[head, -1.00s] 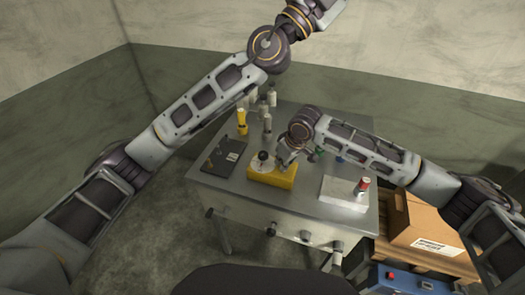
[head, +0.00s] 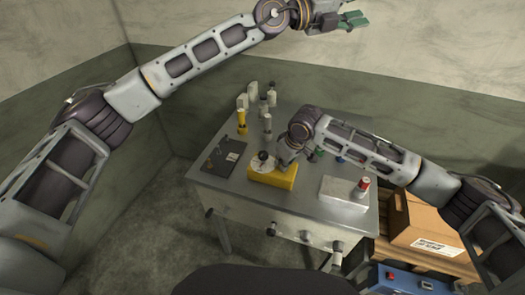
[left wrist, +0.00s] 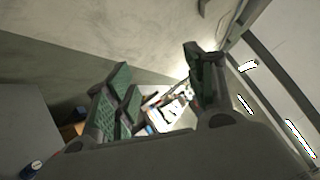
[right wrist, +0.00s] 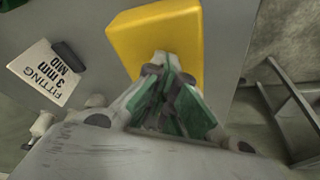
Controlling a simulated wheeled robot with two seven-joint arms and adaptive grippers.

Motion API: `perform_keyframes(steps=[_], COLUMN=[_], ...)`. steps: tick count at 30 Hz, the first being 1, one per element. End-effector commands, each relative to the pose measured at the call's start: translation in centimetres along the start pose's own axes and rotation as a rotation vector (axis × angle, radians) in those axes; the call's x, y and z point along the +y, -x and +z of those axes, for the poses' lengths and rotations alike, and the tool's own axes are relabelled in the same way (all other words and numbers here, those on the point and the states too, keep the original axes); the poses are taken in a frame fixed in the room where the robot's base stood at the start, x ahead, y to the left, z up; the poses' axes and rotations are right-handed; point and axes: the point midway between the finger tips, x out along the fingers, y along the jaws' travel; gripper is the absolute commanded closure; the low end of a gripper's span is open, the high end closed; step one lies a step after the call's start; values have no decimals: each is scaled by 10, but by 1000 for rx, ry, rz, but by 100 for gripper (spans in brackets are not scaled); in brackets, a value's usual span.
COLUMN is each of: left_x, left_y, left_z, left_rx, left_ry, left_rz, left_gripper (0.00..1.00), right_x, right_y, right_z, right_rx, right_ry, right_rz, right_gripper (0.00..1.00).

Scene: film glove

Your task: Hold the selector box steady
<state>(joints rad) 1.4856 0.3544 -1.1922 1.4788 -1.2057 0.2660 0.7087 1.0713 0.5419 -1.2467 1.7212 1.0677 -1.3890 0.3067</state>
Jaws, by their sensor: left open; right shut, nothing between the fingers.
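The yellow selector box (head: 272,175) sits on the grey table, with a round dial and a dark knob (head: 263,155) at its left end. In the right wrist view the box (right wrist: 155,35) shows as a plain yellow face. My right gripper (right wrist: 168,68) is shut with nothing between its fingers; its tips overlap the box's near edge, and I cannot tell if they touch. In the head view it (head: 287,160) is at the box's right end. My left gripper (head: 350,21) is open and empty, raised high above and beyond the table.
A dark panel (head: 224,157) lies left of the box, with a yellow cylinder (head: 242,122) and several pale bottles behind. A cardboard box (head: 430,225) is beside the table. A printed card (right wrist: 45,75) lies nearby.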

Motion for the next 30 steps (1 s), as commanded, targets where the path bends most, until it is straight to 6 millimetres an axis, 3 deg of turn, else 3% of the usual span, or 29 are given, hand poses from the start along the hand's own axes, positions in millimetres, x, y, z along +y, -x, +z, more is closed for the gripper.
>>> perform_keyframes(steps=[1, 15, 21, 30], left_x=[14, 156, 203, 253], left_y=[1, 38, 62, 100], left_z=[4, 12, 11, 5], left_rx=[11, 234, 362, 577], left_ry=[-42, -384, -508, -675], left_rz=[42, 386, 482, 566], left_gripper=[46, 46, 46, 46], right_x=[0, 0, 0, 0], right_y=[-7, -7, -7, -7], right_z=[7, 7, 7, 7], right_rx=[-17, -17, -17, -16], right_ry=[-2, -2, -2, -2], right_rz=[-1, -1, -1, -1], right_gripper=[100, 100, 100, 100])
